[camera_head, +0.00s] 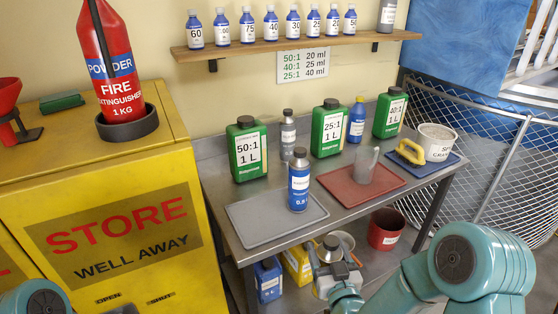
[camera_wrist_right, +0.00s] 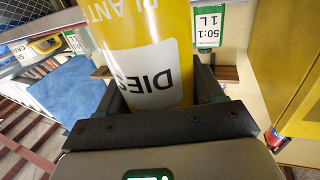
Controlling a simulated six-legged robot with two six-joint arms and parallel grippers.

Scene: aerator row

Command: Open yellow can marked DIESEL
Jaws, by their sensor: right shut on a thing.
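The yellow can marked DIESEL (camera_wrist_right: 150,45) fills the top middle of the right wrist view, its white label upside down there. My right gripper (camera_wrist_right: 165,95) is shut on the can's body, one dark finger on each side. In the head view my right gripper (camera_head: 338,273) is in front of the workbench, below its front edge, around the can. The can's grey top with a dark cap (camera_head: 330,246) faces up there, and the cap looks on. Most of its yellow body is hidden by the gripper. My left gripper is not in view; only part of my left arm shows at bottom left.
The metal workbench (camera_head: 226,182) carries green bottles, a blue bottle (camera_head: 299,187), a grey mat (camera_head: 255,222) and a red mat (camera_head: 338,180). A red bucket (camera_head: 385,229) and blue and yellow containers stand below. A yellow cabinet (camera_head: 60,170) is at left.

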